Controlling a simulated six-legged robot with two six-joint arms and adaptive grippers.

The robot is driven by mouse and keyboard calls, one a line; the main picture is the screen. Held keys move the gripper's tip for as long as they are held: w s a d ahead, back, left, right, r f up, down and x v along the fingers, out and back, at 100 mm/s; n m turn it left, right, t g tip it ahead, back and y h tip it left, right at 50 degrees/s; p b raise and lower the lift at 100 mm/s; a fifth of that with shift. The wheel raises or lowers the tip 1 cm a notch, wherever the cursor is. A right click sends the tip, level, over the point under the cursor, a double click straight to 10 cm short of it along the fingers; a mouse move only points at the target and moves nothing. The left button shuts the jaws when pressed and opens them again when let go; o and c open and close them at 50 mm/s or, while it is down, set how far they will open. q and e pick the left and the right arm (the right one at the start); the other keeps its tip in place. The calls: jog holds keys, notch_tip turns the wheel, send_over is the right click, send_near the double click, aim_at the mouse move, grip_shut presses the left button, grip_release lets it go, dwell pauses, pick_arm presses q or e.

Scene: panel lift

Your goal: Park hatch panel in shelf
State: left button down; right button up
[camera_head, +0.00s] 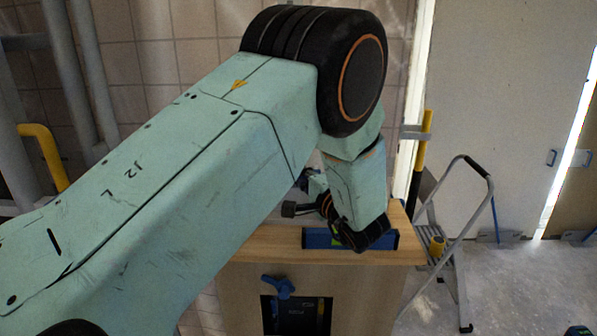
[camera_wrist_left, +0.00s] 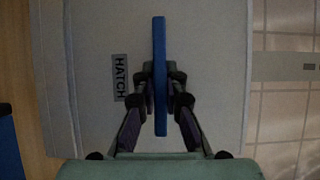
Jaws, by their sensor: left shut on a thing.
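In the left wrist view, the hatch panel (camera_wrist_left: 90,120) is a flat light grey plate labelled HATCH, with a blue bar handle (camera_wrist_left: 159,50) across its middle. My left gripper (camera_wrist_left: 160,88) is shut on this handle, one finger on each side. In the head view my left arm reaches across to the wooden cabinet's far side; it hides the panel and fingertips. I cannot tell whether the panel touches anything. No shelf is clearly identifiable.
A wooden cabinet (camera_head: 350,288) has a dark front opening and a blue knob (camera_head: 278,287). A blue level-like bar (camera_head: 318,239) lies on its top, close to my wrist. A stepladder (camera_head: 456,240) stands right of it. A tiled wall (camera_head: 160,62) is behind; floor at right is open.

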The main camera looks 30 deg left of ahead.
pick_arm(q)
jog(key=shift+f+b, duration=0.3)
jog(key=shift+f, duration=0.35)
jog(key=shift+f, duration=0.45)
dwell(0.5)
jog(key=shift+p, duration=0.35)
dwell(0.6)
